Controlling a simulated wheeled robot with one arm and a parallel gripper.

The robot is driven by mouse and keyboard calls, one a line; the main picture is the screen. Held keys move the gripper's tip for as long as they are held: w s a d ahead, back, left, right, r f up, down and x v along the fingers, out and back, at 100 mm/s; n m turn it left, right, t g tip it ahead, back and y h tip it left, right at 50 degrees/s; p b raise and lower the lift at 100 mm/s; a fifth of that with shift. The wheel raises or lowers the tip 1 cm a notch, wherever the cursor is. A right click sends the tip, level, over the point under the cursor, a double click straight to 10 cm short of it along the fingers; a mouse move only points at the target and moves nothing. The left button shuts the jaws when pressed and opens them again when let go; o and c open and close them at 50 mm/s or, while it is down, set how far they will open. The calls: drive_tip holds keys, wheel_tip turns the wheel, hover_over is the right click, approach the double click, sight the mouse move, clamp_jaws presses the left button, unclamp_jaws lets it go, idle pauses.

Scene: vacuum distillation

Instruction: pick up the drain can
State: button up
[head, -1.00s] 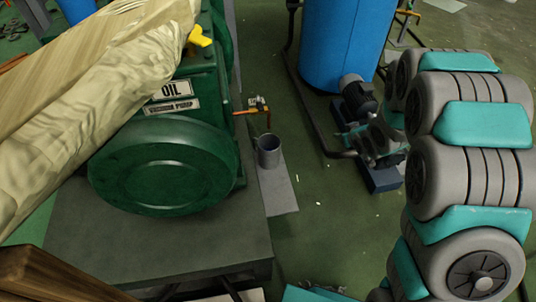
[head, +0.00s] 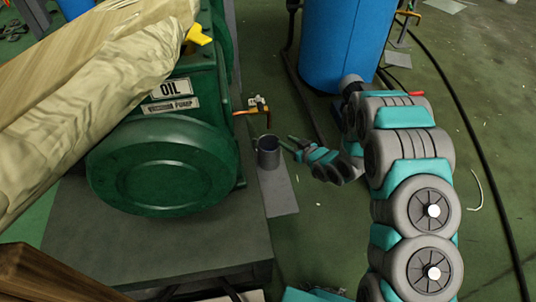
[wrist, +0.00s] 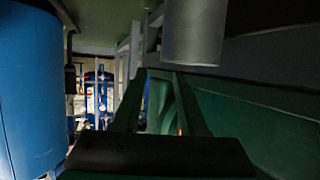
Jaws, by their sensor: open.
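The drain can (head: 268,153) is a small grey open-topped cylinder. In the head view it stands right of the green vacuum pump, below the brass drain tap (head: 258,104). In the wrist view the can (wrist: 193,32) shows at the top, right of centre, with its upper part cut off by the frame. My gripper (head: 289,144) is just right of the can in the head view, fingers pointing toward it. In the wrist view my gripper (wrist: 160,75) is open, with nothing between the fingers. I cannot tell whether a finger touches the can.
The green vacuum pump (head: 165,165) sits on a dark base (head: 90,240) left of the can. A grey plate (head: 280,194) lies below the can. A blue drum (head: 335,45) stands behind my arm. Hoses run along the floor at right. Floor right of the plate is clear.

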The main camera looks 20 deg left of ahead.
sight(275, 138)
drive_tip(key=x, duration=0.4)
drive_tip(key=shift+s+a+f, duration=0.15)
drive_tip(key=shift+s+f, duration=0.15)
drive_tip(key=shift+f, duration=0.1)
drive_tip(key=shift+w+a, duration=0.2)
clamp_jaws()
drive_tip(key=shift+s+d+f, duration=0.1)
drive_tip(key=shift+s+f, duration=0.05)
drive_tip(key=shift+f, duration=0.05)
idle(0.6)
